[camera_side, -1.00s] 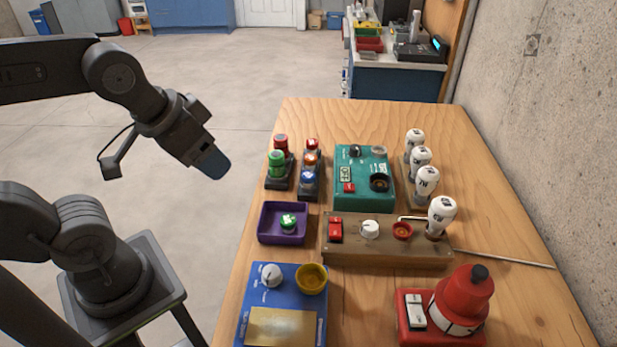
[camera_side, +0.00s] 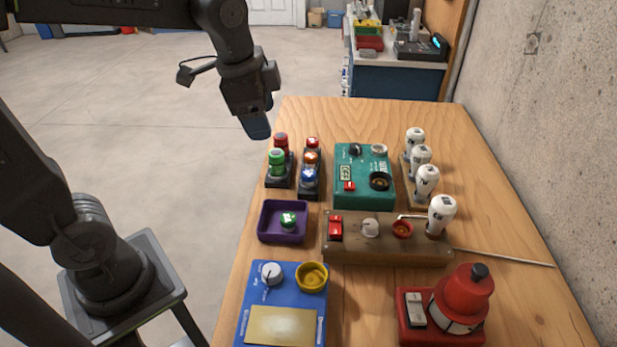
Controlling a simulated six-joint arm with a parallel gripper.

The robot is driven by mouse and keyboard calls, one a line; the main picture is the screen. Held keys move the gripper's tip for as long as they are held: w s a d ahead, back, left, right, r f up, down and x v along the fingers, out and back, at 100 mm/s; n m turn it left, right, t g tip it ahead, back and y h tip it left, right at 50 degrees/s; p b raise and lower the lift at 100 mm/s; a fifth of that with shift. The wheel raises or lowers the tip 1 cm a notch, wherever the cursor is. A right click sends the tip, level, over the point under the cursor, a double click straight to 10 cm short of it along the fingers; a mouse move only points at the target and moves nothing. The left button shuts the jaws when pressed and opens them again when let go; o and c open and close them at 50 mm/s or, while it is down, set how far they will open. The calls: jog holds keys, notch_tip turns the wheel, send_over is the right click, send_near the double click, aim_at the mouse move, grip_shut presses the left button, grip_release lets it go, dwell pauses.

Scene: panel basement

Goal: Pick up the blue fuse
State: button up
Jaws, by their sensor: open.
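The blue fuse (camera_side: 309,178) stands in the front slot of a dark rack (camera_side: 310,194) near the table's left side. An orange fuse (camera_side: 311,158) and a red fuse (camera_side: 313,143) stand behind it in the same rack. My gripper (camera_side: 259,134) points down, above and to the left of the racks, near the table's left edge. It is apart from the blue fuse and holds nothing that I can see. Its fingers look like one blue-grey tip from this side.
A second rack with a green fuse (camera_side: 277,162) and a red one stands just left. A green tester (camera_side: 363,185) is close on the right. A purple tray (camera_side: 268,228) with a green-topped fuse is in front. White ceramic fuses (camera_side: 426,180) stand further right.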

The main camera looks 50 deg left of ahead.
jog(key=w+a+f+m+g, duration=0.1)
jog(key=w+f+m+g, duration=0.1)
jog(key=w+f+m, duration=0.3)
jog(key=w+a+f+m+g, duration=0.1)
jog(key=w+m, duration=0.3)
jog(key=w, duration=0.3)
send_over(308, 173)
jog(key=f, duration=0.8)
jog(key=shift+w+a, duration=0.15)
jog(key=shift+w, duration=0.05)
jog(key=shift+s+f, duration=0.15)
jog(key=shift+f, duration=2.7)
jog(key=c, duration=1)
